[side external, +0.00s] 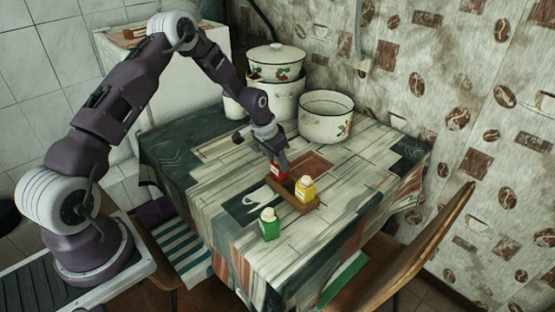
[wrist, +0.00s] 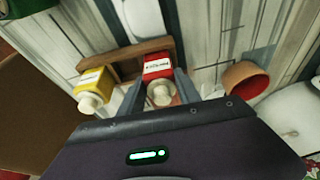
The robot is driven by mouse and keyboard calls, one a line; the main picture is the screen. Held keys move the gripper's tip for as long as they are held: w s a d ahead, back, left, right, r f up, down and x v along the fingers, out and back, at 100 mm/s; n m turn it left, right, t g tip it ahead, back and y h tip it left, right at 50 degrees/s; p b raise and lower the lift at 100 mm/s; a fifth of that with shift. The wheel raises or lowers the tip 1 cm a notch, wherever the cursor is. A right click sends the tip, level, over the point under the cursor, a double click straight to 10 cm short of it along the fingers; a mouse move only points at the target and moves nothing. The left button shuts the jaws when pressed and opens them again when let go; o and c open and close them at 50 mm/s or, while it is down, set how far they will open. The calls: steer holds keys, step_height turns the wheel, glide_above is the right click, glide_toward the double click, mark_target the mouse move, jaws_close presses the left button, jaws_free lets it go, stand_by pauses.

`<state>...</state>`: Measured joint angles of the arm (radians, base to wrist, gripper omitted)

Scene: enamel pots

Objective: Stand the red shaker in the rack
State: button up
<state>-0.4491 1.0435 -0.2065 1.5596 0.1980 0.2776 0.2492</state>
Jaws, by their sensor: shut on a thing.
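The red shaker (side external: 275,171) is upright or nearly so, at the far left end of the brown wooden rack (side external: 291,201). In the wrist view the red shaker (wrist: 158,67), with its pale cap, is between the fingers of my gripper (wrist: 160,86), which is shut on it. My gripper (side external: 279,160) comes down on it from above. In the wrist view the shaker overlaps one end of the rack (wrist: 125,58). I cannot tell whether its base rests in the rack or is just above it. The yellow shaker (side external: 305,189) stands at the rack's other end.
A green shaker (side external: 269,225) stands on the table in front of the rack. A white enamel pot (side external: 325,118) and stacked pots (side external: 275,85) stand at the back. A reddish-brown round thing (wrist: 245,80) lies right of my gripper in the wrist view. The table's right side is clear.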

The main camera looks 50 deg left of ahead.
steer(key=shift+f, duration=0.55)
steer(key=o, duration=1.3)
steer(key=shift+r, duration=0.1)
